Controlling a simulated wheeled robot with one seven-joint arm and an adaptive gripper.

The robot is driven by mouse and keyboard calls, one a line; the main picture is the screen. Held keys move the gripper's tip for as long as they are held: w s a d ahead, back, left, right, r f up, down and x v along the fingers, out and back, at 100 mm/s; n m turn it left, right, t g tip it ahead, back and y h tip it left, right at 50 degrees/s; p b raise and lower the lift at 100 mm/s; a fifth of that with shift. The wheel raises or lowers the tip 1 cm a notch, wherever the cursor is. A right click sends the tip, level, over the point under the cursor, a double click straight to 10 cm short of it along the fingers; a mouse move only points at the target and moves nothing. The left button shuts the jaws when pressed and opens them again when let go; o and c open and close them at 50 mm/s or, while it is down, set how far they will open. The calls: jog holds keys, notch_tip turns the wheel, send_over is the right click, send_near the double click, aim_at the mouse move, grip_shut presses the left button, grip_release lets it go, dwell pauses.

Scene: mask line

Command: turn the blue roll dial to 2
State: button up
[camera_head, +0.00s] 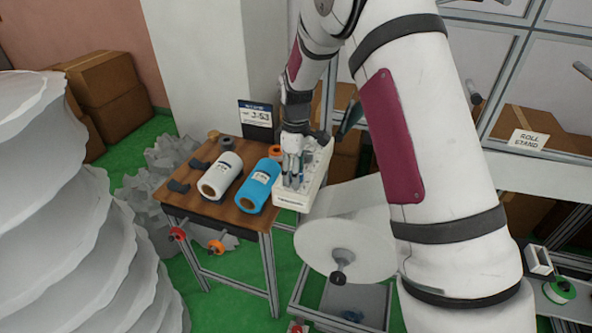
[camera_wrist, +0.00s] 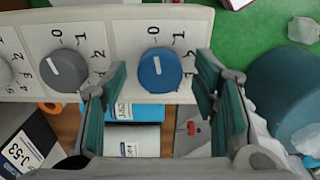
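The blue dial (camera_wrist: 161,75) sits on a white panel (camera_wrist: 121,38) in the wrist view. Its white pointer line points up, toward the 0 mark; 1 and 2 are printed to its right. My gripper (camera_wrist: 160,82) is open, one finger on each side of the dial in the picture; I cannot tell whether the fingers touch it. In the head view my gripper (camera_head: 292,165) is over the white control box (camera_head: 291,201) at the right end of the wooden table, hiding most of its dials.
A grey dial (camera_wrist: 64,69) is left of the blue one. A white roll (camera_head: 220,176) and a blue roll (camera_head: 261,187) lie on the wooden table (camera_head: 239,216) beside the box. A large white roll (camera_head: 348,238) is just right of it.

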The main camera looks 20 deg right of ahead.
jog(key=c, duration=1.1)
jog(key=shift+m, duration=0.4)
jog(key=m+b, duration=0.1)
jog(key=m, duration=0.5)
jog(key=shift+m+b, duration=0.35)
jog(key=shift+m, duration=0.05)
jog(key=m, duration=0.4)
jog(key=shift+b, duration=0.3)
jog(key=shift+m, duration=2)
